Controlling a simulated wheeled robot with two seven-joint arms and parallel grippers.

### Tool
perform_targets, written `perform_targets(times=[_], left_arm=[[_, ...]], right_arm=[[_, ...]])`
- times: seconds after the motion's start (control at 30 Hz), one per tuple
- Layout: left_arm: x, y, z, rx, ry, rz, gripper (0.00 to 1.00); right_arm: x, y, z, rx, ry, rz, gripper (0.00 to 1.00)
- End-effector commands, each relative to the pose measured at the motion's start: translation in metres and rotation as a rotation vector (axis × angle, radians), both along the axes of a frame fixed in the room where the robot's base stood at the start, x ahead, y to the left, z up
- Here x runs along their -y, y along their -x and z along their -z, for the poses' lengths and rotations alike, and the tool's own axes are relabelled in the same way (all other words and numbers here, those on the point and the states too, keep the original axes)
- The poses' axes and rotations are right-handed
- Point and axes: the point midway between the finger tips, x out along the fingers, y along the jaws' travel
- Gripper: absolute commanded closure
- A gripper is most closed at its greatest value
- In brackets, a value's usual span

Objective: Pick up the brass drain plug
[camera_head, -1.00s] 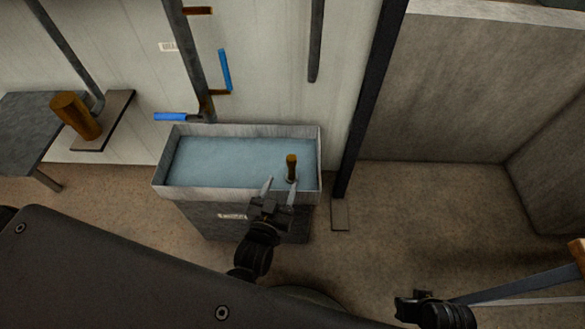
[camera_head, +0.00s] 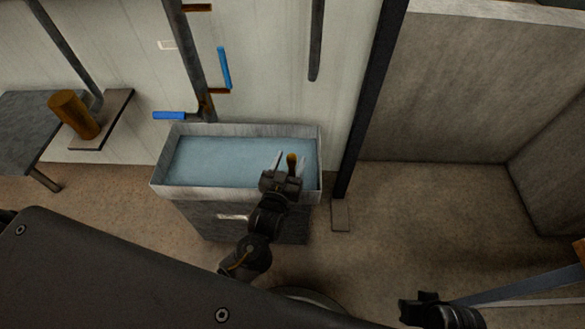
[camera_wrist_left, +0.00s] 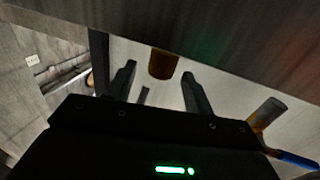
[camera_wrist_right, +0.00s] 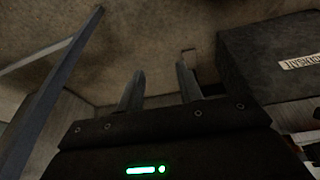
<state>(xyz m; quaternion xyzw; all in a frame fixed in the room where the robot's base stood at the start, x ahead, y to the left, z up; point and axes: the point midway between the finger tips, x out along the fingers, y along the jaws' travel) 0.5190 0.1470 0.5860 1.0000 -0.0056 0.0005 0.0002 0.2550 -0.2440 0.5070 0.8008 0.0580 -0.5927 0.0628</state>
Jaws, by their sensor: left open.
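The brass drain plug (camera_head: 291,159) stands upright in the water-filled trough, near its right end. Its lower part is hidden behind my left gripper. My left gripper (camera_head: 289,164) reaches over the trough's front edge, its fingers open on either side of the plug. In the left wrist view the plug (camera_wrist_left: 163,64) shows between the two separated fingertips, with no visible contact. My right gripper (camera_head: 428,298) is low at the right, far from the trough. In the right wrist view its fingers (camera_wrist_right: 160,75) are apart with nothing between them.
The trough's pale rim (camera_head: 170,190) surrounds the water. A dark post (camera_head: 362,110) stands just right of it. Blue-handled valves (camera_head: 169,116) are on the pipe behind. A brass cylinder (camera_head: 73,115) sits on a shelf at left.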

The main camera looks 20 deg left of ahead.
Motion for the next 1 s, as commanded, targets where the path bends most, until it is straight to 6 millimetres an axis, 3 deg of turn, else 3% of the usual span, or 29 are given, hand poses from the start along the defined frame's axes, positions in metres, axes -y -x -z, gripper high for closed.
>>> perform_targets(times=[0.2, 0.43, 0.83, 1.0], left_arm=[[0.0, -0.022, 0.0, 0.0, -0.001, 0.0, 0.48], [0.0, -0.023, 0.0, -0.001, 0.0, 0.0, 0.48], [0.0, -0.023, 0.0, -0.001, 0.0, 0.001, 1.0], [0.0, -0.023, 0.0, 0.001, 0.0, 0.001, 1.0]], right_arm=[[0.0, 0.004, -0.014, 0.012, -0.002, 0.001, 0.64], [0.001, 0.009, -0.014, 0.003, -0.001, 0.0, 0.64], [0.002, 0.006, -0.011, 0.004, 0.002, 0.0, 0.64], [0.002, 0.003, -0.012, 0.01, 0.003, 0.0, 0.64]])
